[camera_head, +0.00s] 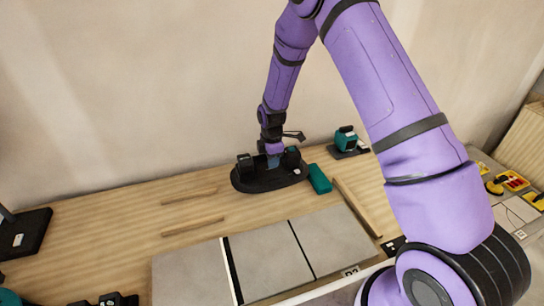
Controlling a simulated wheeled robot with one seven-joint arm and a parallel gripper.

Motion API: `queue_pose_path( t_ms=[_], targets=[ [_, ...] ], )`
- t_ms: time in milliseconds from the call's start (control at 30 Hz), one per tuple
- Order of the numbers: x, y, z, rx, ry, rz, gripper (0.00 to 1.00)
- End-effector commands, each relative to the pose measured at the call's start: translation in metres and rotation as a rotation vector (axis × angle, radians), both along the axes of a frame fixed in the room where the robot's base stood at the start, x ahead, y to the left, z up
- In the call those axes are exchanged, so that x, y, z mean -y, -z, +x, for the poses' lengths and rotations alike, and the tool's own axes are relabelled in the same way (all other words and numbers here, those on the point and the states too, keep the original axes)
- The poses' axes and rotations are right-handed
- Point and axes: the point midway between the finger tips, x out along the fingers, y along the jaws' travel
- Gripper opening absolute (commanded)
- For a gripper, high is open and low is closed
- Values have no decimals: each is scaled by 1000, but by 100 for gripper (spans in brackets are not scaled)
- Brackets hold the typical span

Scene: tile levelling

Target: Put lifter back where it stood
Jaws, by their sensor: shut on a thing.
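My gripper (273,157) is at the back of the wooden table, pointing down. It is shut on the lifter, seen small in the head view. The lifter seems to be the dark piece with two black blocks, one at the left (245,162) and one at the right of my gripper. A black oval base (262,184) lies directly under it on the table. I cannot tell whether the lifter touches the base or hangs just above it. The jaws and the grip point are too small to make out clearly.
A teal block (319,178) lies just right of the oval base. A teal tool (346,140) stands on a black plate farther right. Grey tiles (335,237) and a wooden strip (357,207) lie in front. Wooden sticks (192,227) lie left, with bare table around them.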

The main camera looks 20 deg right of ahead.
Motion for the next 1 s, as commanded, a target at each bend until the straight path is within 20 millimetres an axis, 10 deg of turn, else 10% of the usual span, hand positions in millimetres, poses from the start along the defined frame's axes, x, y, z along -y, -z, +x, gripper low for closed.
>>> queue_pose_path(
  t_ms=[1000],
  targets=[
    [0, 33, 0, 2, 0, 0, 0]
  ],
)
